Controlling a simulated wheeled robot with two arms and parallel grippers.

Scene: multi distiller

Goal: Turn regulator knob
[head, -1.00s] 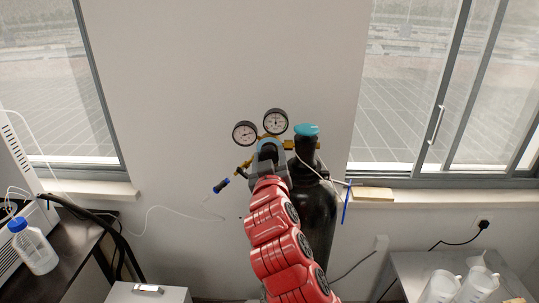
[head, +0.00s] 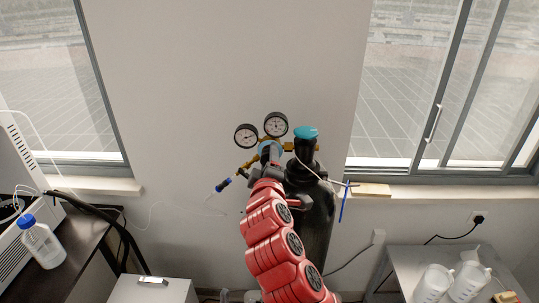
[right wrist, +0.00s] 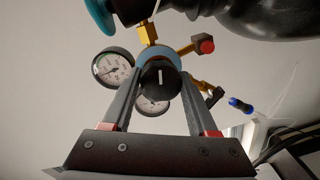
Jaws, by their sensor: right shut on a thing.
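The black regulator knob (right wrist: 158,80), with a white mark pointing up in the right wrist view, sits on the regulator's blue round body (right wrist: 166,56). My right gripper (right wrist: 160,76) has one finger on each side of the knob and is shut on it. In the head view the right gripper (head: 269,158) is at the regulator and hides the knob. Two round white gauges (head: 246,136) (head: 276,125) stand above it. The regulator joins the black gas cylinder (head: 317,207), which has a cyan top handwheel (head: 306,133). My left gripper is not in view.
A dark bench (head: 77,240) with a blue-capped bottle (head: 42,244) is at the left. A grey table (head: 405,264) with white beakers (head: 467,281) is at the right. The wall above the gauges is clear.

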